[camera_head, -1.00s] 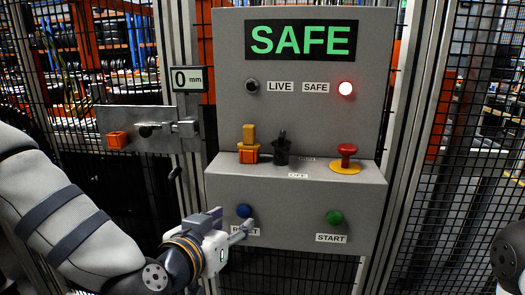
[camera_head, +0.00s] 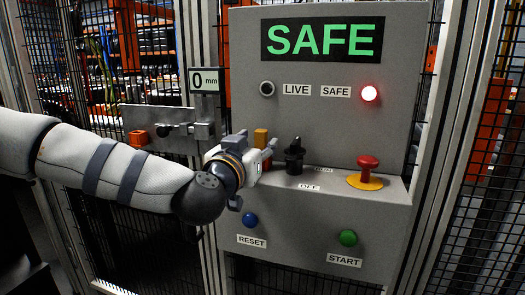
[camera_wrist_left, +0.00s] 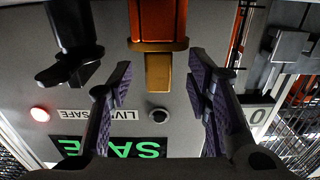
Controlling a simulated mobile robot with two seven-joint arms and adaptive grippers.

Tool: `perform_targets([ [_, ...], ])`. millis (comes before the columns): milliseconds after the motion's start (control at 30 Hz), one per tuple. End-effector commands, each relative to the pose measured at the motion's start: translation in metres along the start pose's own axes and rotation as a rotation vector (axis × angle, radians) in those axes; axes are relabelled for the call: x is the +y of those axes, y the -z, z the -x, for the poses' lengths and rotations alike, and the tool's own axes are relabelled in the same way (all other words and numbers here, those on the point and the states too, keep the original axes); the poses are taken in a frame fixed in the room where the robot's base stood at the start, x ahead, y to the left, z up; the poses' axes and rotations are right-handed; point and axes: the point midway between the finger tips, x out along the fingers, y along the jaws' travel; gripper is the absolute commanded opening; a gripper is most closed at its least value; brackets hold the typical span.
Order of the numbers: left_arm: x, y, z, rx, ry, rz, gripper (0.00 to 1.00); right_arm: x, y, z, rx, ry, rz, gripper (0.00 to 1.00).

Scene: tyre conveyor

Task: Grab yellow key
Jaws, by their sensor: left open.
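The yellow key (camera_head: 261,135) stands upright on the ledge of the grey control panel, partly hidden behind my left gripper (camera_head: 256,147). In the left wrist view the yellow key (camera_wrist_left: 158,73) sits in an orange block (camera_wrist_left: 158,20), and the picture is upside down. My left gripper (camera_wrist_left: 156,88) is open there, with one finger on each side of the key's line. Gaps show between the key and both fingers. My right gripper is out of view.
A black switch (camera_head: 294,155) stands close to the right of the key. A red stop button (camera_head: 368,170) is further right. Blue (camera_head: 250,220) and green (camera_head: 348,238) buttons are below. A latch with an orange block (camera_head: 138,138) is at left.

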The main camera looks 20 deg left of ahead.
Motion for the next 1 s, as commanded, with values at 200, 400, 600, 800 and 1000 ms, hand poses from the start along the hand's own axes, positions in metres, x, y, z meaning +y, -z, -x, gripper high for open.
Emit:
perform_targets([
  [200,0.001,0.001,-0.015,0.001,-0.002,0.0,0.45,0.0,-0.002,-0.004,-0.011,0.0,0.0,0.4],
  [400,0.001,0.003,-0.014,0.003,-0.001,0.0,0.25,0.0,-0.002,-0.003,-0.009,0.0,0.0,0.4],
  [600,0.001,0.002,-0.014,0.003,-0.001,0.0,0.0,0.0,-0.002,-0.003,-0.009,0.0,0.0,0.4],
  [800,0.001,0.003,-0.014,0.003,-0.001,0.0,0.0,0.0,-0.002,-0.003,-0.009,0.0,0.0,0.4],
  [1000,0.001,0.025,-0.013,0.011,-0.001,-0.001,0.0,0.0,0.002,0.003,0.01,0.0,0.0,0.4],
])
